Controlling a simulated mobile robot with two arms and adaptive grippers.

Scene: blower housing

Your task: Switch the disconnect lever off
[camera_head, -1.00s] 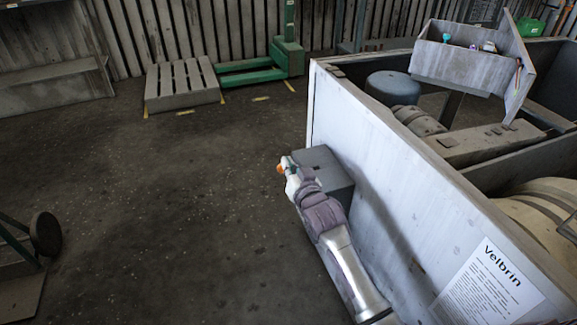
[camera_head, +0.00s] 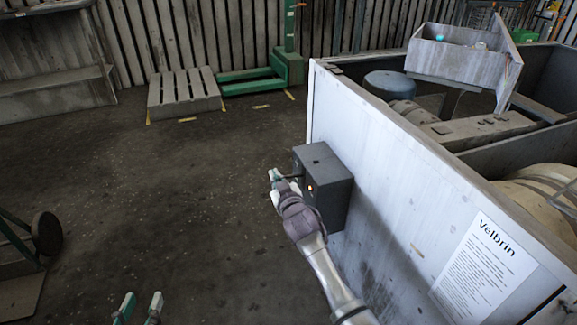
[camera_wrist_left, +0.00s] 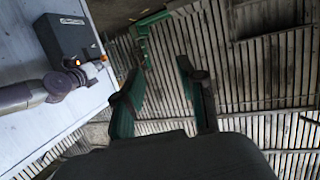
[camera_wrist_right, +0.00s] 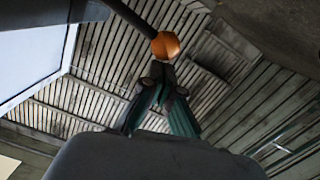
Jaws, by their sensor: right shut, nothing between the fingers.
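The disconnect box (camera_head: 328,182) is a dark grey box on the white housing wall; it also shows in the left wrist view (camera_wrist_left: 66,36). Its lever (camera_head: 290,177) is a dark rod sticking out from the box's left side. The lever's orange ball knob (camera_wrist_right: 166,45) is just beyond my right gripper's fingertips in the right wrist view; whether they touch cannot be told. My right gripper (camera_head: 275,177) is shut and empty, beside the lever's end. My left gripper (camera_head: 138,304) is open and empty, low at the left, away from the box.
A small amber light (camera_head: 309,188) glows on the box. The white housing wall (camera_head: 390,190) with a Velbrin sheet (camera_head: 487,267) runs along the right. A grey open bin (camera_head: 455,62) stands above the housing. A pallet (camera_head: 183,91) lies at the back; the floor left of the box is clear.

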